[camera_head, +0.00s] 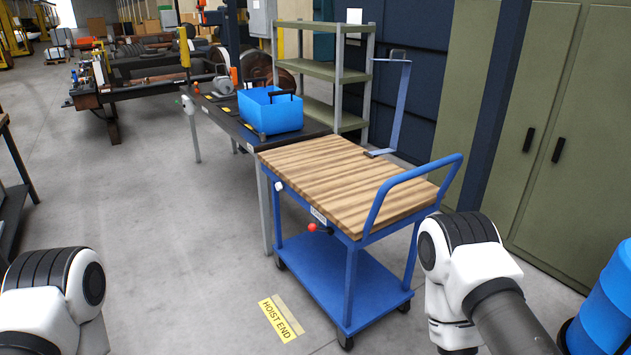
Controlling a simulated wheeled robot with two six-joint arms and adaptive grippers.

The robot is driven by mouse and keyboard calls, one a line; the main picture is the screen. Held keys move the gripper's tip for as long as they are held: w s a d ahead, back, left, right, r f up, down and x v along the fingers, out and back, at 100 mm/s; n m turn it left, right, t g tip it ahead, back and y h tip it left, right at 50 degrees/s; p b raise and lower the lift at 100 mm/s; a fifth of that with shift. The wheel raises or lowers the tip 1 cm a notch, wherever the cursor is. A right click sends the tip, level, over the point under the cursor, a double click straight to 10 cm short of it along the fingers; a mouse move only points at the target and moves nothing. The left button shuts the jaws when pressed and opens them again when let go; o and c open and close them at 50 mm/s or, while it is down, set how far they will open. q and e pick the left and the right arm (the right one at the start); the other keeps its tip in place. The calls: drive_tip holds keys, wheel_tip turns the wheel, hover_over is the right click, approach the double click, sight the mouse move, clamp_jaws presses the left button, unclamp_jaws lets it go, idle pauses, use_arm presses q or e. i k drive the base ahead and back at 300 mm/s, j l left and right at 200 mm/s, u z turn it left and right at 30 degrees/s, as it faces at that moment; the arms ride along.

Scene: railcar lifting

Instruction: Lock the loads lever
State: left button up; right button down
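A red-knobbed lever (312,227) sticks out at the near side of a blue cart (352,281), just under its wooden top (345,180). A small pale label (318,214) is beside the lever; its text is too small to read. I cannot tell whether the lever is locked. Parts of my two arms show at the bottom left and bottom right, apart from the lever. Neither gripper is in view.
A dark workbench (232,121) with a blue bin (270,110) adjoins the cart's far end. The cart has a blue push handle (412,187). A yellow "HOIST END" floor label (279,320) lies before it.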

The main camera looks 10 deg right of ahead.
sight(312, 227)
drive_tip(key=i, duration=1.05)
drive_tip(key=u, duration=0.65)
